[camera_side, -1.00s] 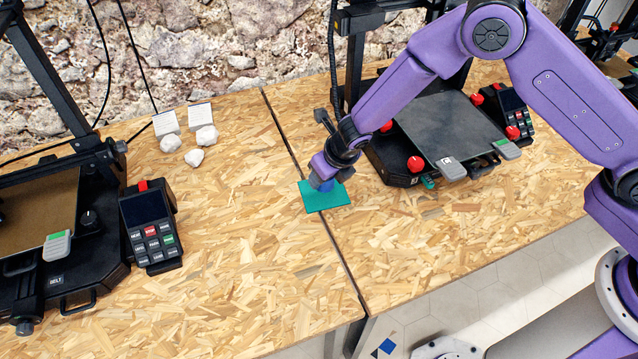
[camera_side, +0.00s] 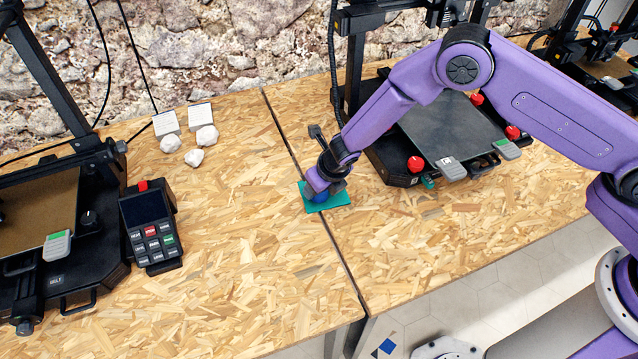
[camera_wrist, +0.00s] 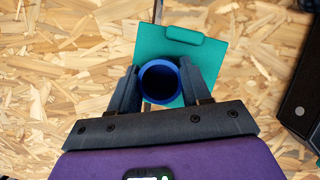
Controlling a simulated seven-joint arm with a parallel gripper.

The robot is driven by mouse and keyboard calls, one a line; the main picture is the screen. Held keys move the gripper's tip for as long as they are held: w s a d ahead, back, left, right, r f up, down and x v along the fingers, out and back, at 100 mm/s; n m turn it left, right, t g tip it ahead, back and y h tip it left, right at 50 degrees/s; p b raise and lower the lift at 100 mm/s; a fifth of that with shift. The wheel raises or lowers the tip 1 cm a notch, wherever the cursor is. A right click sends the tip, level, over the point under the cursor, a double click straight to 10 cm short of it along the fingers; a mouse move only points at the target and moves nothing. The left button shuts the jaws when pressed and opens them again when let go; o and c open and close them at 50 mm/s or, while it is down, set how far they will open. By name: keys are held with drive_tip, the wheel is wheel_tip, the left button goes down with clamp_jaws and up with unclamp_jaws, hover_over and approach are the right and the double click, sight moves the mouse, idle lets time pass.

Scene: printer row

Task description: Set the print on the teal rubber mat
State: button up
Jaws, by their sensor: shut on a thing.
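The print is a blue hollow cylinder (camera_wrist: 160,82), held upright between the fingers of my gripper (camera_wrist: 160,88) in the wrist view. My gripper is shut on it. In the side view the blue print (camera_side: 321,197) shows just below my gripper (camera_side: 320,190), over the teal rubber mat (camera_side: 336,201). The mat lies flat on the board across the seam between two tabletops. In the wrist view the mat (camera_wrist: 208,58) spreads behind the print, which overlaps its near edge. I cannot tell whether the print touches the mat.
A printer with a dark bed (camera_side: 450,130) and red knobs stands right of the mat. Another printer (camera_side: 40,230) and a keypad box (camera_side: 150,228) stand at left. White lumps (camera_side: 195,157) and small cards (camera_side: 200,116) lie at the back. The board in front of the mat is clear.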

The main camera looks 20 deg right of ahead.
drive_tip(key=o, duration=1)
drive_tip(key=v, duration=1.2)
drive_tip(key=shift+d+r, duration=0.15)
drive_tip(key=shift+r, duration=0.1)
drive_tip(key=s+d+r+m, duration=0.5)
drive_tip(key=d+r+m, duration=0.1)
drive_tip(key=r+m, duration=0.1)
drive_tip(key=s+d+r+m+g, duration=0.2)
drive_tip(key=s+d+r+m, duration=0.2)
drive_tip(key=s+d+m, duration=0.6)
drive_tip(key=s+d+r+m+g, duration=0.2)
drive_tip(key=s+d+r+m, duration=0.3)
drive_tip(key=s+d+m, duration=0.4)
drive_tip(key=s+d, duration=0.1)
drive_tip(key=s, duration=0.5)
drive_tip(key=shift+s+m+h, duration=0.15)
drive_tip(key=shift+m+h, duration=0.25)
drive_tip(key=shift+d, duration=0.1)
